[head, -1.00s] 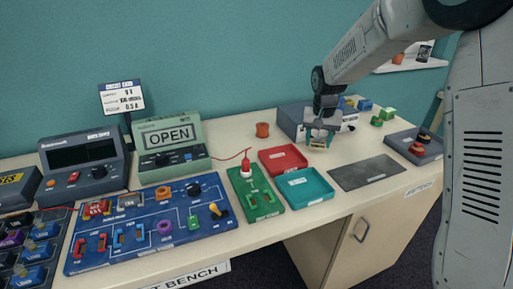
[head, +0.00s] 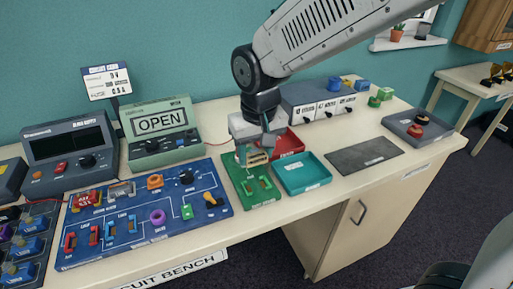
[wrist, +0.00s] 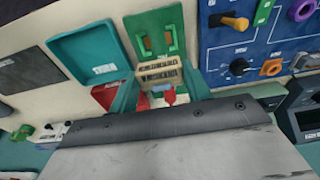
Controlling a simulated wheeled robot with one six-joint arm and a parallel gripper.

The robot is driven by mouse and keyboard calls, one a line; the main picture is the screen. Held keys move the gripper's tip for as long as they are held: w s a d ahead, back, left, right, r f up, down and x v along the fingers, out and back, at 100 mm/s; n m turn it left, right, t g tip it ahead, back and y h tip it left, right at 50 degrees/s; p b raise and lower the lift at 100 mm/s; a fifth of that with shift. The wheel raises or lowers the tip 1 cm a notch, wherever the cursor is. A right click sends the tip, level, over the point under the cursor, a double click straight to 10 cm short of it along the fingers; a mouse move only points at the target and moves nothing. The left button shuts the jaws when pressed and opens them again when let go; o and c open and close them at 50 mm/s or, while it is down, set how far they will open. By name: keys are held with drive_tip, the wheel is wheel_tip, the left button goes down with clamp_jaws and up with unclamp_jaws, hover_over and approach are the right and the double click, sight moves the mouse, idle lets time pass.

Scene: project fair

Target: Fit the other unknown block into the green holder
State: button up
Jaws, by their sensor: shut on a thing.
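My gripper (head: 257,160) is over the back part of the green holder board (head: 262,197) in the head view. It is shut on a beige block with dark stripes (head: 257,156), which also shows between the fingers in the wrist view (wrist: 160,73). The holder's raised green clips (head: 257,185) stand just in front of the block and look empty. In the wrist view the green holder (wrist: 152,20) lies just beyond the block. The block appears to be above the board; I cannot tell whether it touches. A red probe tip (wrist: 168,95) shows close to the block.
A red tray (head: 290,143) and a teal tray (head: 302,176) lie right of the holder. The blue circuit board (head: 140,240) is close on its left. The meter reading OPEN (head: 160,123) stands behind. A dark mat (head: 365,157) lies farther right.

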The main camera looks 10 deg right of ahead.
drive_tip(key=shift+f, duration=3.5)
drive_tip(key=shift+s+d, duration=0.1)
drive_tip(key=shift+f, duration=0.5)
drive_tip(key=o, duration=1.5)
drive_tip(key=shift+o, duration=0.2)
drive_tip(key=shift+r, duration=4)
